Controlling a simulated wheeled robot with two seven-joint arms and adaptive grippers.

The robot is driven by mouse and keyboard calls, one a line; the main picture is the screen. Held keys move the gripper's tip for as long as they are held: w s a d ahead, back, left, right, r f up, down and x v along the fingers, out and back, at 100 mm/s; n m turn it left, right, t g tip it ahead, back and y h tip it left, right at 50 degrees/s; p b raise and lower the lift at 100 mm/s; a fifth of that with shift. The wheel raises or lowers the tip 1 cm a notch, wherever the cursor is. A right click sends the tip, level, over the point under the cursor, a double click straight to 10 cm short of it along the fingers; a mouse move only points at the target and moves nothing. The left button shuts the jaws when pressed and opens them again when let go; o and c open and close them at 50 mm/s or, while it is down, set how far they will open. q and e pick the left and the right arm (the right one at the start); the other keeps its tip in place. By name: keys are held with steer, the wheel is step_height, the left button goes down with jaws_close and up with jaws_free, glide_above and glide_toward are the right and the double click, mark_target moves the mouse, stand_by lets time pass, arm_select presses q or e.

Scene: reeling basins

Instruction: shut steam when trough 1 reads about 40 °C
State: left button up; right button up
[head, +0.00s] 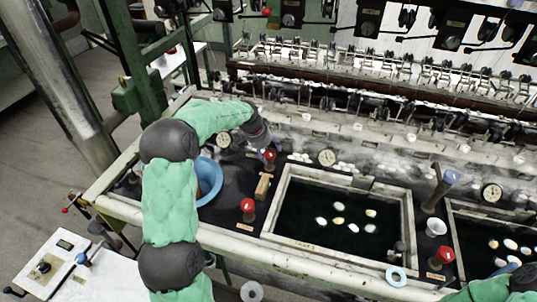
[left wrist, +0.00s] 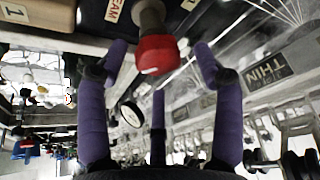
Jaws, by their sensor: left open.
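Trough 1 (head: 284,200) is a pale-rimmed basin of dark water with several cocoons floating in it. A round white dial (head: 327,157) stands behind it; its reading is too small to make out. A red steam knob (head: 270,155) sits behind and left of the trough, and it also shows in the left wrist view (left wrist: 157,54) beside a label ending in "EAM". My left gripper (head: 262,142) is open at this knob, its purple fingers either side of it in the wrist view, with no clear grip. My right gripper is out of view; only part of that arm shows.
Another red knob (head: 248,204) stands left of the trough, near a wooden block (head: 263,186) and a blue bowl (head: 208,180). A second trough (head: 447,215) with its own dial (head: 491,192) lies at right. Reeling machinery lines the back.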

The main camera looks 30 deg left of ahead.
arm_select(q)
steer(key=shift+w+d+f, duration=0.1)
steer(key=shift+w+f, duration=0.15)
steer(key=shift+f, duration=0.3)
steer(key=shift+r, duration=0.1)
steer(key=c, duration=1.1)
